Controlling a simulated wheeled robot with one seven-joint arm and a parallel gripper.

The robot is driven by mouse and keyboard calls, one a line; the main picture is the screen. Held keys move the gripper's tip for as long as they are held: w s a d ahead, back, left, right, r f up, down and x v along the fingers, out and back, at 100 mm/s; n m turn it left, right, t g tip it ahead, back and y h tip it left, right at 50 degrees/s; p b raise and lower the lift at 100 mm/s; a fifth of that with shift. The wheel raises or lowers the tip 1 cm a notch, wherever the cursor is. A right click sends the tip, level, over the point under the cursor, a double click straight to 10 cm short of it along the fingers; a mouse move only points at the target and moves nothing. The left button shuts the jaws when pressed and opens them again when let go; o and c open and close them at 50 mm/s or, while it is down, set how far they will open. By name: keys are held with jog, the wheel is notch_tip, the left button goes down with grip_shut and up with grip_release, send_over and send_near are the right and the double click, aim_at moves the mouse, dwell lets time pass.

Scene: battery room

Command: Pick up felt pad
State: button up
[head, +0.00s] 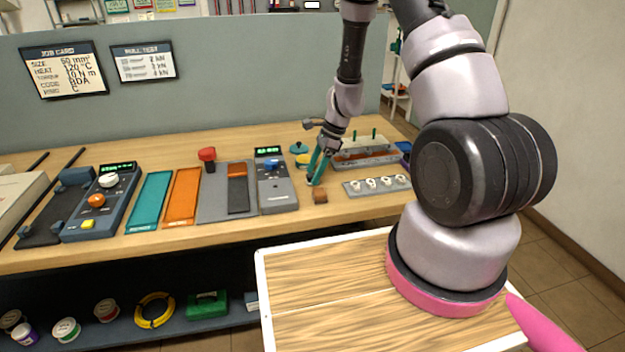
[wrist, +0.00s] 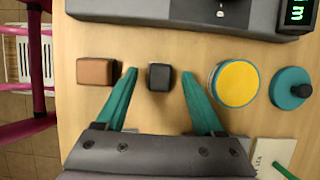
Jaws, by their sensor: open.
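My gripper (head: 316,178) is low over the bench, and its teal fingers are apart in the wrist view (wrist: 159,73). A small dark block (wrist: 159,77) lies between the fingertips, with a gap on each side. A brown block with a dark side (wrist: 96,71) sits just outside the left finger; it also shows in the head view (head: 320,196). A round yellow-topped piece with a teal rim (wrist: 237,83) lies right of the fingers. No label shows which of these is the felt pad. The dark block is not clear in the head view.
A teal knobbed piece (wrist: 291,89) stands beyond the yellow one. A grey meter with a green display (head: 273,180) stands left of my gripper. A strip with several white rings (head: 376,185) lies to the right. The wooden tray (head: 262,300) is empty.

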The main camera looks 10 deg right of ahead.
grip_shut()
jog(key=shift+r, duration=0.1)
notch_tip(320, 180, up, 10)
dwell(0.6)
jog(key=c, duration=1)
grip_release()
grip_shut()
